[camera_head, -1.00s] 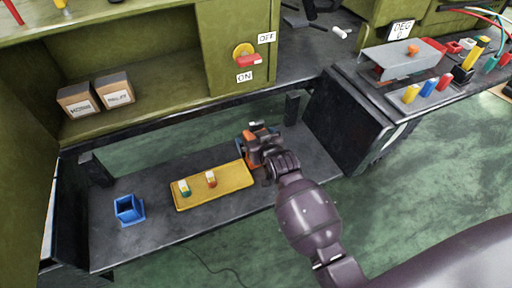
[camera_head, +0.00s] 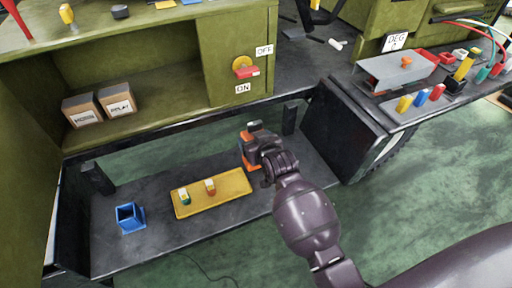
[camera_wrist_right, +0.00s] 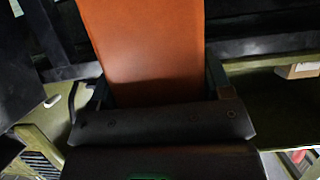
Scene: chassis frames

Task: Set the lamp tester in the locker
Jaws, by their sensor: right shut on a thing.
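My right gripper (camera_head: 260,150) is shut on an orange block-like thing (camera_head: 245,150), which I take for the lamp tester. It stands above the back right part of the dark bench, beside the yellow tray; whether it touches the bench I cannot tell. In the right wrist view the orange body (camera_wrist_right: 145,45) fills the top middle, between the dark fingers. An olive cabinet with an open compartment (camera_head: 160,62), which may be the locker, stands behind the bench at the left. My left gripper is not in view.
The yellow tray (camera_head: 222,201) carries two small coloured pieces. A blue open holder (camera_head: 130,216) stands at the bench's left. Two labelled boxes (camera_head: 117,101) sit in the compartment. A red and yellow switch (camera_head: 244,68) is on the cabinet front. The bench's right end is clear.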

